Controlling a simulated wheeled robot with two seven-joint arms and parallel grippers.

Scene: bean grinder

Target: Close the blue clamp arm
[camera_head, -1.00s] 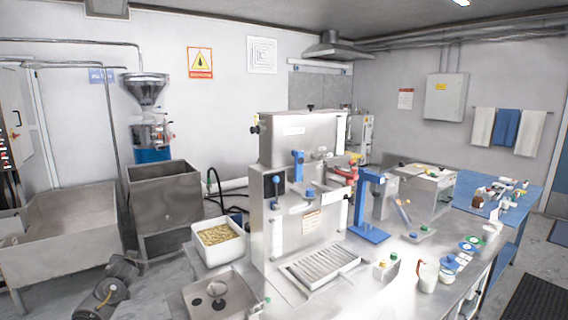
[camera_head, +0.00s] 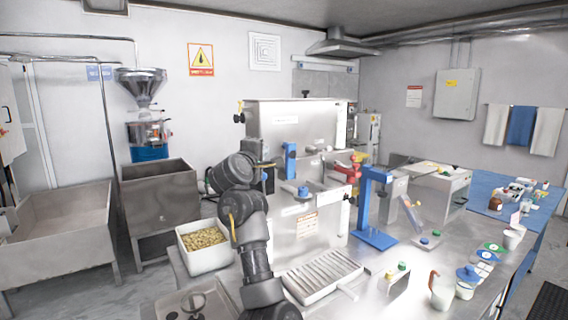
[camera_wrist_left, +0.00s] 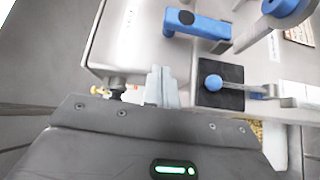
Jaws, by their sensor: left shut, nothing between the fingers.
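The blue clamp arm (camera_head: 290,160) is on the front of the steel machine (camera_head: 292,122), standing upright in the head view. In the left wrist view the blue clamp arm (camera_wrist_left: 200,26) shows at top centre, with a dark round spot at one end. My left gripper (camera_wrist_left: 162,84) is shut and empty; its fingertips lie below and left of the clamp arm in that view, apart from it. In the head view my left wrist is just left of the machine, and its fingertips are hard to make out. My right gripper is not in view.
A blue ball knob (camera_wrist_left: 214,82) on a dark square plate sits right of my fingertips. A round blue knob (camera_head: 303,191) is on the machine's front. A bin of beans (camera_head: 205,239) is at lower left. A blue press stand (camera_head: 374,237) stands right of the machine.

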